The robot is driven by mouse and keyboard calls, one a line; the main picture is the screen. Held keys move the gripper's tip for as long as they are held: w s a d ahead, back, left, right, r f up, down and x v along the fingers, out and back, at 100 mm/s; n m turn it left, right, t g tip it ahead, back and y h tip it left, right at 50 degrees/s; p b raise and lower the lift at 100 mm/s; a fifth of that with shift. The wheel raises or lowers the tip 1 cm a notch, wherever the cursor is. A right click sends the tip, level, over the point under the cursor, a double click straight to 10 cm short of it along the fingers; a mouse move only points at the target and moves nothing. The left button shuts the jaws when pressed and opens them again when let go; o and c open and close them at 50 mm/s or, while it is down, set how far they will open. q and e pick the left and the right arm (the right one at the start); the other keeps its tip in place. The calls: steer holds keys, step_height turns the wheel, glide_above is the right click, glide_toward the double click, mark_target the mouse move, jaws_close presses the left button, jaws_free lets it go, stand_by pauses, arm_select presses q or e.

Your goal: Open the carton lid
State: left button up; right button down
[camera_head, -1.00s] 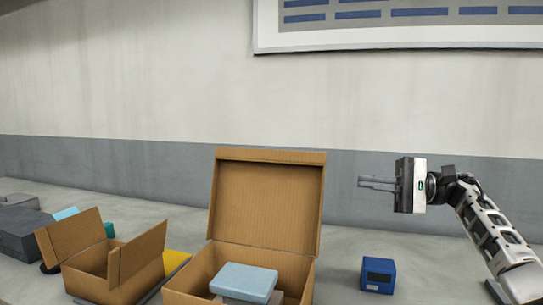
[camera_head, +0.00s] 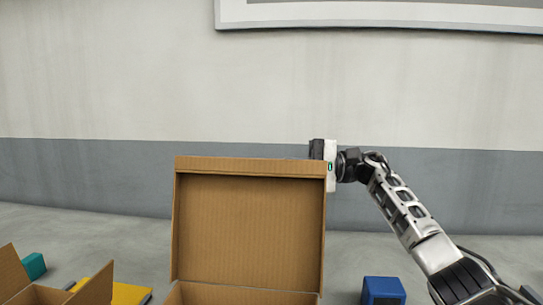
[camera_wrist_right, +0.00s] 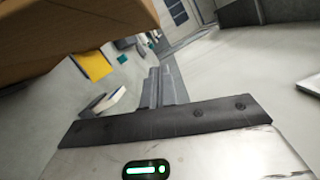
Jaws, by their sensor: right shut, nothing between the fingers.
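The brown carton's lid (camera_head: 250,230) stands upright in the head view, its inner face toward me. Only the top of the carton body (camera_head: 240,294) shows at the bottom edge. My right gripper (camera_head: 324,160) is at the lid's top right corner, its fingers hidden behind the lid. In the right wrist view its two fingers (camera_wrist_right: 161,86) are shut together and hold nothing. Brown cardboard (camera_wrist_right: 70,35), probably the lid, fills the upper left there, apart from the fingers. Whether the hand touches the lid is unclear. My left gripper is not in view.
A blue box (camera_head: 383,291) sits right of the carton. A smaller open carton (camera_head: 40,294), a yellow item (camera_head: 130,293) and a teal block (camera_head: 34,266) are at the left. A grey wall stands behind; the floor between is clear.

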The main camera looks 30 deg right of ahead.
mark_target(272, 163)
steer(key=shift+s+a+r+p, duration=0.25)
steer(key=shift+s+a, duration=0.1)
steer(key=shift+a, duration=0.35)
steer(key=shift+s+a+r+p, duration=0.2)
steer(key=shift+s+a+p, duration=0.15)
steer(key=shift+a, duration=0.35)
steer(key=shift+s+a+r+p, duration=0.25)
steer(key=shift+s+a, duration=0.1)
steer(key=shift+a, duration=0.35)
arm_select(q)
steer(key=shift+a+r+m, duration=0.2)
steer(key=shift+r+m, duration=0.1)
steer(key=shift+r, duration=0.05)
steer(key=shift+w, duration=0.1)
